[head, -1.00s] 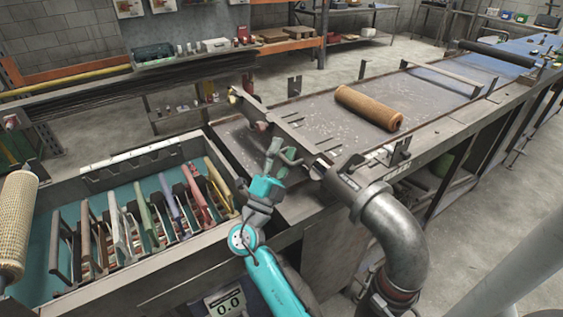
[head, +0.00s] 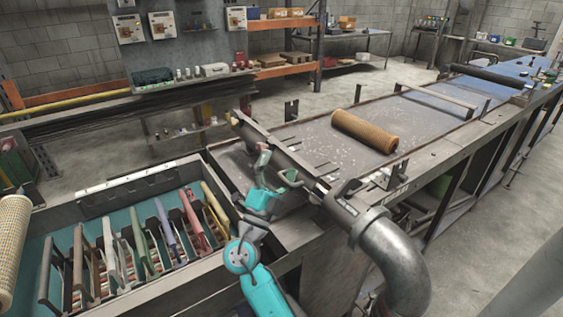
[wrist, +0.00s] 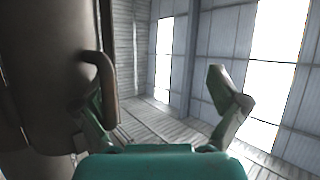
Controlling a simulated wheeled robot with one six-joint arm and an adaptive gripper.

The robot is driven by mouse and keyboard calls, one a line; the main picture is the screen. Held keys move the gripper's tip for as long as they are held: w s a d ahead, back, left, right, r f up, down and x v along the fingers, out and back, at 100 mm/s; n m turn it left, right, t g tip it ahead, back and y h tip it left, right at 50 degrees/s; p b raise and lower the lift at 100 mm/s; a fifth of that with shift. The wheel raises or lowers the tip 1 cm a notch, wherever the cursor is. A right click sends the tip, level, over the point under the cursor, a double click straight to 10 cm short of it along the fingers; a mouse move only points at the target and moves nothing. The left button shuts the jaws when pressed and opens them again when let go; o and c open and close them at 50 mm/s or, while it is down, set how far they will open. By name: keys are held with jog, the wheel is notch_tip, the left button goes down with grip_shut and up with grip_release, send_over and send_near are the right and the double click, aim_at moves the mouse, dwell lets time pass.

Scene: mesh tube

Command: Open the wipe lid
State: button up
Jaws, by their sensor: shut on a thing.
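The wipe lid (head: 305,168) appears to be part of the long grey metal bar that crosses the near end of the machine bed, beside the grey pipe. A brown curved handle (wrist: 108,85) on a dark metal body shows at the left of the wrist view. My gripper (head: 277,167) is at the near side of the bar. In the wrist view my gripper (wrist: 162,100) has its left finger against the handle, partly behind it, and its right finger stands well apart. The exact contact is hard to see.
A grey pipe elbow (head: 390,245) stands close to the right of my arm. A bin of coloured-handled screens (head: 165,230) is at the left. A brown mesh roll (head: 365,131) lies on the bed beyond the bar. Open floor lies at the right.

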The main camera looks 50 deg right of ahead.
jog(key=shift+s+a+f, duration=0.3)
jog(key=shift+a+f, duration=0.1)
jog(key=shift+f, duration=0.25)
jog(key=shift+s+a+f, duration=0.3)
jog(key=shift+a+f, duration=0.1)
jog(key=shift+f, duration=0.3)
jog(key=shift+s+a+f, duration=0.3)
jog(key=shift+a+f, duration=0.1)
jog(key=shift+f, duration=0.25)
jog(key=c, duration=0.7)
jog(key=shift+s+a+f, duration=0.25)
jog(key=shift+a+f, duration=0.2)
jog(key=shift+f, duration=0.15)
jog(key=shift+c, duration=0.9)
jog(key=shift+s+a+f, duration=0.15)
jog(key=shift+a+f, duration=0.1)
jog(key=shift+f, duration=0.15)
jog(key=shift+c, duration=0.2)
jog(key=shift+s+a+f, duration=0.2)
jog(key=shift+a+f, duration=0.1)
jog(key=shift+f, duration=0.3)
jog(key=shift+s+a+f, duration=0.25)
jog(key=shift+f, duration=0.3)
jog(key=shift+s+a+f, duration=0.2)
jog(key=shift+a+f, duration=0.1)
jog(key=shift+f, duration=0.3)
